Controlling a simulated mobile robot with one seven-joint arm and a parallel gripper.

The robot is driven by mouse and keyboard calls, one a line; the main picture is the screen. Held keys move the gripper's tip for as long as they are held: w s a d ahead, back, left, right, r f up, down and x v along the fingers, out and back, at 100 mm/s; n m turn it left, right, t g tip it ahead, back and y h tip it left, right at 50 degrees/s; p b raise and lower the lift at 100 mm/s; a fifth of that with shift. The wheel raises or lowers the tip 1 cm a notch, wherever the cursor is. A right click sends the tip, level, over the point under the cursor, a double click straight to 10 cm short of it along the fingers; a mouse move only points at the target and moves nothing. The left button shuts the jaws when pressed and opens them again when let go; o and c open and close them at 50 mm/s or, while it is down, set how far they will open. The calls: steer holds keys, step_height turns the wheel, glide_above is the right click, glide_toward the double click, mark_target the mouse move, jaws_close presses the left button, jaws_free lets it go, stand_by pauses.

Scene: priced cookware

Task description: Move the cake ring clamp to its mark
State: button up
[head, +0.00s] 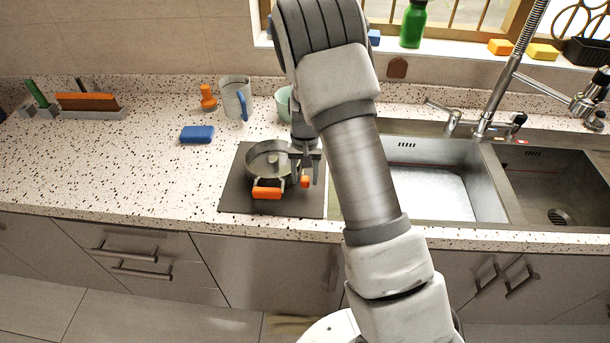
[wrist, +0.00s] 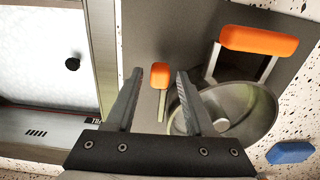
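A round metal cake ring (head: 268,158) with a wide orange handle (head: 267,193) sits on a dark mat (head: 235,198); the ring also shows in the wrist view (wrist: 247,102). A small orange-tipped lever beside the ring appears to be the clamp (wrist: 159,76); its thin metal stem runs along the ring's side. It shows partly behind my fingers in the head view (head: 305,181). My gripper (wrist: 158,74) is open, with one finger on each side of the orange tip in the wrist view. I cannot tell whether they touch. No mark for the clamp can be made out.
A sink (head: 430,190) lies right of the mat. A blue sponge (head: 197,134), an orange-topped item (head: 208,98), a metal jug (head: 235,97) and a partly hidden green bowl (head: 284,103) stand behind or left. The counter at far left front is clear.

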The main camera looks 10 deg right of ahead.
jaws_close()
stand_by(1.2)
